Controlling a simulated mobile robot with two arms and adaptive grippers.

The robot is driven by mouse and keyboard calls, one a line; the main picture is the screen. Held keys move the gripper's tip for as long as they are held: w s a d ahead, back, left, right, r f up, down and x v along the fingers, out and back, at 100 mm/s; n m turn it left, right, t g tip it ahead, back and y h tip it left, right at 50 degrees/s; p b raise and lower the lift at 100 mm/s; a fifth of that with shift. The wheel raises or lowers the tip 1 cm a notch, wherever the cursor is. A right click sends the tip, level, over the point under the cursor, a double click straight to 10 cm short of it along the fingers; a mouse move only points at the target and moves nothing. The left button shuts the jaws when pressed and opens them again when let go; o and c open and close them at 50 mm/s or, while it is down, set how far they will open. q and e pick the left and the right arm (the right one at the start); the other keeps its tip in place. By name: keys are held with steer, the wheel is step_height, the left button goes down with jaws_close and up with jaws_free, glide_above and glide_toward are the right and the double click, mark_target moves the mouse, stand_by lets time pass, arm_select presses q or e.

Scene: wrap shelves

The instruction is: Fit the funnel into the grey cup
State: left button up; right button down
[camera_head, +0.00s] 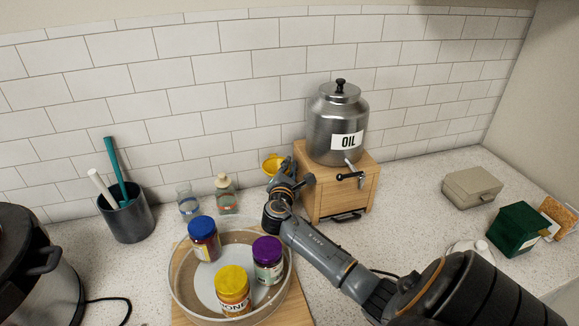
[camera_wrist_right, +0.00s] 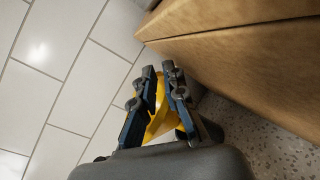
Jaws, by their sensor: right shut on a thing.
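The yellow funnel (camera_head: 272,164) is at the back of the counter, left of the wooden box. My right gripper (camera_head: 281,178) is shut on it. In the right wrist view the yellow funnel (camera_wrist_right: 156,122) shows between the two fingers of my right gripper (camera_wrist_right: 161,72), partly hidden by them. No separate grey cup can be made out clearly; the area below the funnel is hidden by my gripper. A dark grey cylindrical holder (camera_head: 126,219) with a white and a teal utensil stands at the left. My left gripper is not in view.
A steel oil dispenser (camera_head: 334,128) stands on the wooden box (camera_head: 357,195), close beside my right gripper. Two small glass bottles stand left of the gripper. A round tray (camera_head: 178,284) with three jars is in front.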

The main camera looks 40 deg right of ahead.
steer(key=shift+p, duration=0.3)
stand_by(0.5)
steer(key=shift+f+b, duration=0.75)
steer(key=shift+f, duration=0.15)
steer(key=shift+f, duration=0.1)
